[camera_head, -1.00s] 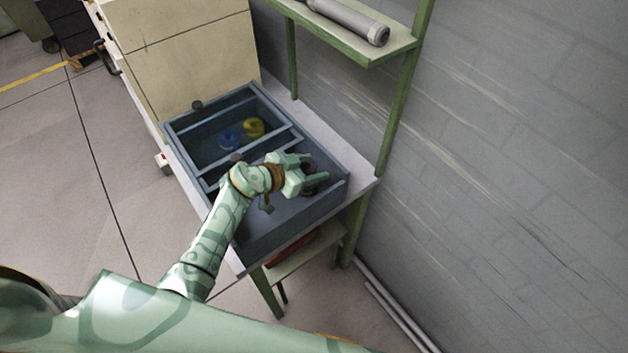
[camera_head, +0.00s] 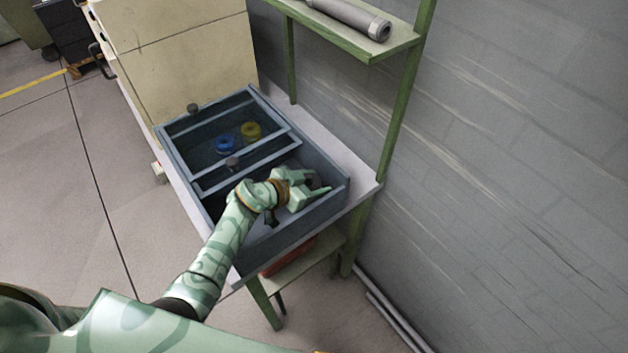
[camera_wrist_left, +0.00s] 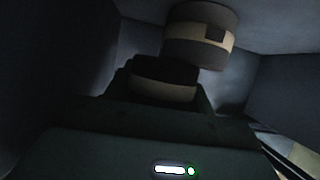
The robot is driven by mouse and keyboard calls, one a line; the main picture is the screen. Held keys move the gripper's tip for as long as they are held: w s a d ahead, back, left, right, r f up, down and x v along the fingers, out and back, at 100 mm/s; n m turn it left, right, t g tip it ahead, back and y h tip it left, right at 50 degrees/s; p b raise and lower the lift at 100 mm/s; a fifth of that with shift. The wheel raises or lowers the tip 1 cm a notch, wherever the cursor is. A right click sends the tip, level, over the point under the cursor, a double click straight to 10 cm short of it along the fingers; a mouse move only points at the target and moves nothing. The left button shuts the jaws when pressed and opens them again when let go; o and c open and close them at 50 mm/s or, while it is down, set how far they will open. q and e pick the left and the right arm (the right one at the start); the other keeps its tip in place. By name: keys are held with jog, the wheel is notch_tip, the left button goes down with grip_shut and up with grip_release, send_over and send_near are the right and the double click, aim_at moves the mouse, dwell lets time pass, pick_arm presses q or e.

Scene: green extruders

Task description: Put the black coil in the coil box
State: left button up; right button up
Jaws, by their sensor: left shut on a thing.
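The coil box (camera_head: 285,240) is a blue-grey box on a bench, with its near compartment uncovered. My left gripper (camera_head: 318,189) is lowered inside that near compartment, shut on the black coil (camera_head: 317,182). The coil is mostly hidden by the fingers in the head view. In the left wrist view a dark, round coil with a tan band (camera_wrist_left: 200,40) shows beyond the dark gripper body, with the box walls around it. Whether it touches the compartment floor I cannot tell. My right gripper is not in view.
The far compartment holds a blue coil (camera_head: 226,144) and a yellow coil (camera_head: 251,130). A green shelf (camera_head: 345,30) with a grey cylinder (camera_head: 350,17) rises behind. A cream cabinet (camera_head: 185,60) stands beside the box.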

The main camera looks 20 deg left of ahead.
pick_arm(q)
jog(key=o, duration=1)
jog(key=p+v, duration=0.1)
jog(key=v, duration=0.3)
jog(key=p+v, duration=0.2)
jog(key=v, duration=0.2)
jog(key=shift+w+d+r, duration=0.1)
jog(key=shift+w+r, duration=0.05)
jog(key=shift+r, duration=0.15)
